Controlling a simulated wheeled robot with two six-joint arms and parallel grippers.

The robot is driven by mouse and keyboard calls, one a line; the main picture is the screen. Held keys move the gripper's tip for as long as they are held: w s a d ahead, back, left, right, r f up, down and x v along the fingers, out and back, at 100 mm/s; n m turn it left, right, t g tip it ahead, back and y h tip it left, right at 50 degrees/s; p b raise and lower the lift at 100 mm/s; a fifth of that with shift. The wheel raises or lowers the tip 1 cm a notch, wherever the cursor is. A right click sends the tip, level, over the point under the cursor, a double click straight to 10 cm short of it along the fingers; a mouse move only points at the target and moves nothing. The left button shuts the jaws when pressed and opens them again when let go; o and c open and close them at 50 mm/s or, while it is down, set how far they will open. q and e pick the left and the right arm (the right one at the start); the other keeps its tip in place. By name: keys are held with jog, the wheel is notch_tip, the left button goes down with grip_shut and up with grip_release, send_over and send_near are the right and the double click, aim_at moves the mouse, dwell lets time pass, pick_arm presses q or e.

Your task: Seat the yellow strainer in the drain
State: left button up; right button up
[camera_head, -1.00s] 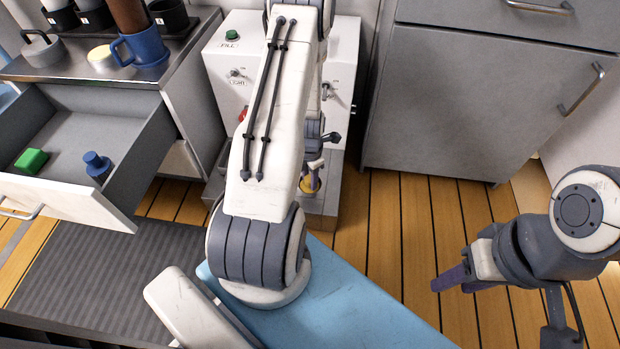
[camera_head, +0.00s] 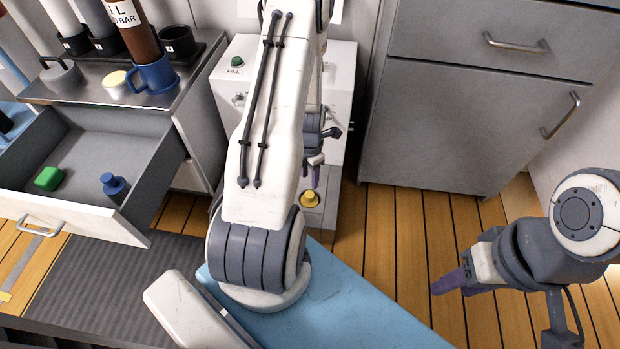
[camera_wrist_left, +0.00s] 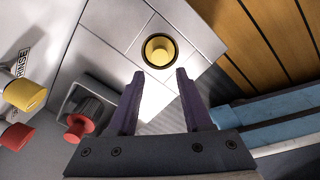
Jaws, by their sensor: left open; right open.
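The yellow strainer (camera_head: 310,198) sits on the pale tiled floor of the basin in front of the white fill panel (camera_head: 339,75). My right gripper (camera_head: 448,284) is open and empty over the wooden floor.
A red knob (camera_wrist_left: 78,126) and a yellow knob (camera_wrist_left: 24,93) stick out beside the basin. An open drawer (camera_head: 90,222) at left holds a green block (camera_head: 48,178) and a blue bottle (camera_head: 114,186). A blue mug (camera_head: 153,76) stands on the counter above.

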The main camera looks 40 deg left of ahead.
pick_arm(q)
notch_tip(320, 180, up, 2)
jog(key=shift+r+p, duration=0.2)
jog(key=shift+p, duration=0.2)
pick_arm(e)
jog(key=shift+r, duration=0.8)
pick_arm(q)
jog(key=d+r+m, duration=1.7)
jog(key=d+m, duration=0.3)
jog(key=d, duration=0.1)
jog(key=s+d+r+m, duration=0.5)
jog(key=s+m, duration=0.3)
jog(key=m, duration=0.2)
jog(key=s+d+r+m+h, duration=0.1)
jog(key=s+d+r+m, duration=0.4)
jog(key=s+m, duration=0.3)
jog(key=m, duration=0.2)
jog(key=shift+s+m, duration=0.15)
jog(key=shift+m, duration=0.25)
